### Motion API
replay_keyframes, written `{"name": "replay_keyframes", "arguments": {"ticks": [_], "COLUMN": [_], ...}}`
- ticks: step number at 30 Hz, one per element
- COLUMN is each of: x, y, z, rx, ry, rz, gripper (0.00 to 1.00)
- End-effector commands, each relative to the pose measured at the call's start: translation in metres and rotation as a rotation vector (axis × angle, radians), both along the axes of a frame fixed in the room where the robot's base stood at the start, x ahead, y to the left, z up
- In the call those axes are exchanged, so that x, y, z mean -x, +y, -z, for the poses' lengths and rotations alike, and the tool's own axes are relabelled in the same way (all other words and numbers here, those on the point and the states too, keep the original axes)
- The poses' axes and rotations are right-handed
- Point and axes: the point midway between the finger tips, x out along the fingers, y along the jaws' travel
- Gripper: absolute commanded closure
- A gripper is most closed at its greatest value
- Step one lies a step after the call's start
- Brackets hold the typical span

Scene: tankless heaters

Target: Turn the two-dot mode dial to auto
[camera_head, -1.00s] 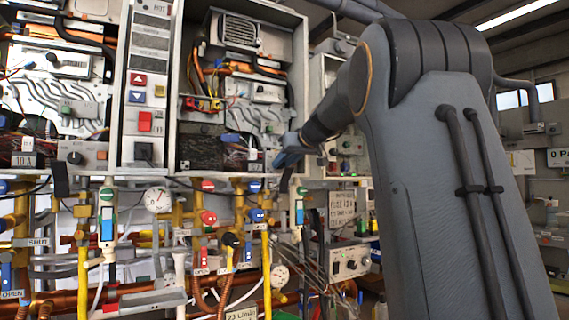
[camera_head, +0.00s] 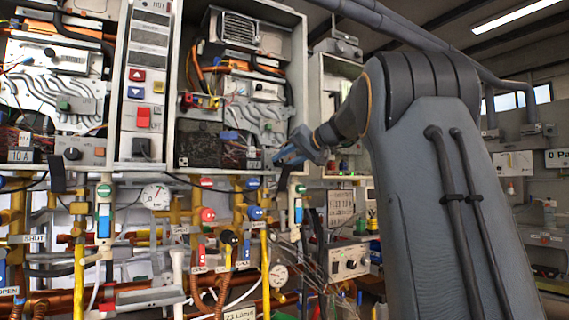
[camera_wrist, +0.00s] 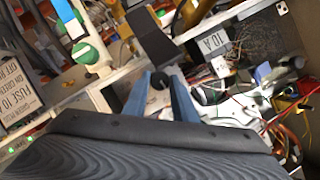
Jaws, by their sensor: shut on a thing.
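My gripper (camera_head: 280,158) reaches in from the right to the lower right corner of the open middle heater (camera_head: 241,90). In the wrist view, its two blue fingers (camera_wrist: 158,82) are shut on a small round black dial (camera_wrist: 158,80) on a pale panel. The dial's face, its dots and any mode words around it are too small or hidden to read. In the head view my gripper hides this dial. A similar black dial (camera_head: 73,153) sits on the grey panel of the left heater.
A black flap-like part (camera_wrist: 150,38) is close beyond the fingertips. A 10 A label (camera_wrist: 211,42) and loose wires (camera_wrist: 290,110) lie to the right of the fingers. Valves and pipes, with a pressure gauge (camera_head: 156,196), crowd below the heaters.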

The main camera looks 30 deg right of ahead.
Motion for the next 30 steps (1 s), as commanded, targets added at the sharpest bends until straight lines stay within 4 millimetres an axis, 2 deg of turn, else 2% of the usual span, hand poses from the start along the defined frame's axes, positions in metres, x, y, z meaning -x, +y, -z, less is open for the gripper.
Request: {"name": "replay_keyframes", "arguments": {"ticks": [10,24,25,28,30], "x": [0.0004,0.0004,0.0004,0.0003,0.0001], "y": [-0.002,-0.002,-0.002,-0.0018,-0.0013], "z": [0.0009,0.0009,0.0009,0.0009,0.0009], "rx": [-0.124,-0.139,-0.139,-0.138,-0.138], "ry": [0.004,0.005,0.005,0.005,0.005], "rz": [0.002,0.002,0.002,0.001,0.001], "gripper": [0.98,0.98,0.74,0.57,0.57]}}
